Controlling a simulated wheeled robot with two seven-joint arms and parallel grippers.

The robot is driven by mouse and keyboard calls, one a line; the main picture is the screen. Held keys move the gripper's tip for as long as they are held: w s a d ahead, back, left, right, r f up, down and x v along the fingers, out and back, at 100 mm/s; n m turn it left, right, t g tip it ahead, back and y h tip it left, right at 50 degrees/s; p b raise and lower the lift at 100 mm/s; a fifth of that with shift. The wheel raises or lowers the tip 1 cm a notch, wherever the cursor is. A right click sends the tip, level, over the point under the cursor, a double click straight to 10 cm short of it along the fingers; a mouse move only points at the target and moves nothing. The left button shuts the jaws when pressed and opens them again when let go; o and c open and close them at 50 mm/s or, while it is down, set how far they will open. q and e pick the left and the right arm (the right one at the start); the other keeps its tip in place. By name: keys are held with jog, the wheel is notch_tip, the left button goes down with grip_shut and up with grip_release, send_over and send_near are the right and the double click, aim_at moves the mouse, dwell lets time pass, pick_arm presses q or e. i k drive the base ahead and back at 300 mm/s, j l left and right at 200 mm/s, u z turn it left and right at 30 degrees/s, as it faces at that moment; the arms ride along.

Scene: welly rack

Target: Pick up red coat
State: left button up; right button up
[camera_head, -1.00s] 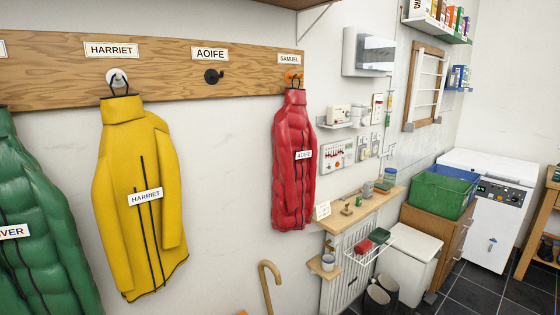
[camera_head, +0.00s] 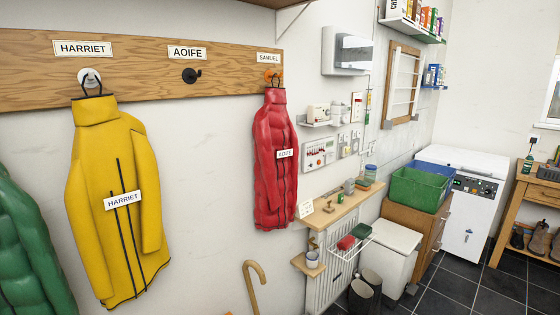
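The red coat (camera_head: 273,180) is a puffy coat with a white tag reading AOIFE. It hangs by a dark loop from the orange hook (camera_head: 272,75) under the SAMUEL label (camera_head: 268,58), at the right end of the wooden rack board (camera_head: 140,76). The black hook (camera_head: 190,75) under the AOIFE label (camera_head: 187,52) is empty. Neither of my grippers is in view.
A yellow coat (camera_head: 95,170) tagged HARRIET hangs left of the empty hook. Part of a green coat (camera_head: 25,250) shows at far left. A narrow wooden shelf (camera_head: 335,207) and a radiator (camera_head: 322,275) stand close right of the red coat. A cane handle (camera_head: 256,275) is below it.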

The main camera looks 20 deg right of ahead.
aim_at(275, 146)
jog(key=i+l+u, duration=0.15)
jog(key=l, duration=0.3)
jog(key=i+l+u, duration=0.2)
jog(key=l, duration=0.25)
jog(key=l+u, duration=0.15)
jog(key=l, duration=0.3)
